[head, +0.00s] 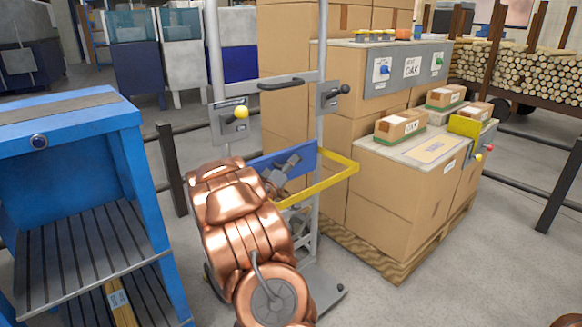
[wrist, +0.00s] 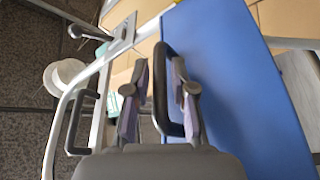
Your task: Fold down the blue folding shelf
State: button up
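The blue folding shelf (head: 306,158) is a flat blue panel on a grey upright frame, partly hidden behind my gripper in the head view. In the wrist view the blue panel (wrist: 235,80) fills the right of the picture, with a black loop handle (wrist: 160,85) along its left edge. My gripper (head: 289,164) is at the panel. In the wrist view my gripper (wrist: 160,72) has one finger on each side of the handle bar, with gaps visible, so it looks open around the bar. I cannot tell the panel's exact tilt.
A yellow U-shaped bar (head: 322,187) sticks out of the frame below the panel. A grey crossbar with a dark handle (head: 282,84) is above. Stacked cartons (head: 398,190) stand right on a pallet; a blue rack (head: 72,150) stands left. Grey floor is clear at lower right.

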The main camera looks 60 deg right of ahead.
jog(key=shift+d, duration=0.1)
jog(key=shift+c, duration=0.3)
grip_shut()
